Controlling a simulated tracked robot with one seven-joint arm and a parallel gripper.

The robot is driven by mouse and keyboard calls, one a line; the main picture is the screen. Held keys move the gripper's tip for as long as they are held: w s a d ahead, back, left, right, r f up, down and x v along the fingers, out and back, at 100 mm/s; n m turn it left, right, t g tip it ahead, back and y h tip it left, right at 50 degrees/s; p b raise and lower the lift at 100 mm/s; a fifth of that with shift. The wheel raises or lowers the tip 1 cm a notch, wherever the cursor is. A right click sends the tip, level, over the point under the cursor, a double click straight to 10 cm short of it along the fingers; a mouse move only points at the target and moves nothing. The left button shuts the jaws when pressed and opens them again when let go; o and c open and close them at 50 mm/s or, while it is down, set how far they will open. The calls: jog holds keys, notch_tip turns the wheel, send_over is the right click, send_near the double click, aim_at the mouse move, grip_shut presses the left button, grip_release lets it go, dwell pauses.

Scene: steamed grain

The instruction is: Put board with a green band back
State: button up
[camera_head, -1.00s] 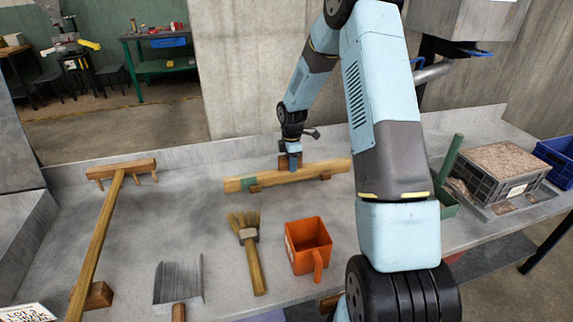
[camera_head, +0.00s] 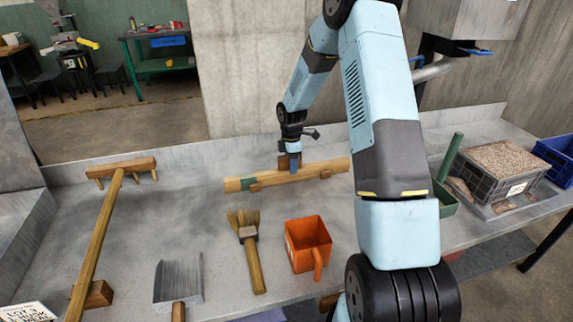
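The board with a green band (camera_head: 240,184) is a long wooden board at the back of the grey bench, its green band near the left end. It appears to rest on small wooden blocks (camera_head: 255,187). My gripper (camera_head: 294,163) points down at the middle of the board, with its blue tip at or just behind the board's upper edge. The fingers are too small and partly hidden, so I cannot tell whether they are open or shut, or touching the board.
A wooden rake (camera_head: 97,240) lies at left. A grey scraper (camera_head: 179,280), a brush (camera_head: 249,250) and an orange scoop (camera_head: 308,245) lie in front of the board. At right stand a green dustpan-like tool (camera_head: 447,175), a grain-filled crate (camera_head: 493,175) and a blue bin (camera_head: 558,158).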

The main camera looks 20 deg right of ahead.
jog(key=shift+o, duration=0.3)
notch_tip(320, 180, up, 14)
jog(key=s+r+m+t, duration=0.1)
jog(key=s+r+m, duration=0.3)
jog(key=s+r, duration=0.55)
jog(key=s+r+m+t, duration=0.1)
jog(key=s+r+m, duration=0.3)
jog(key=s, duration=0.5)
jog(key=s+a+r+m+t, duration=0.1)
jog(key=s+r+m, duration=0.4)
jog(key=s, duration=0.5)
jog(key=s+r+m+t, duration=0.2)
jog(key=s+r+m, duration=0.2)
jog(key=s, duration=0.6)
jog(key=shift+s+a+r+m+t, duration=0.2)
jog(key=shift+a+m+t, duration=0.1)
jog(key=shift+a+m, duration=0.15)
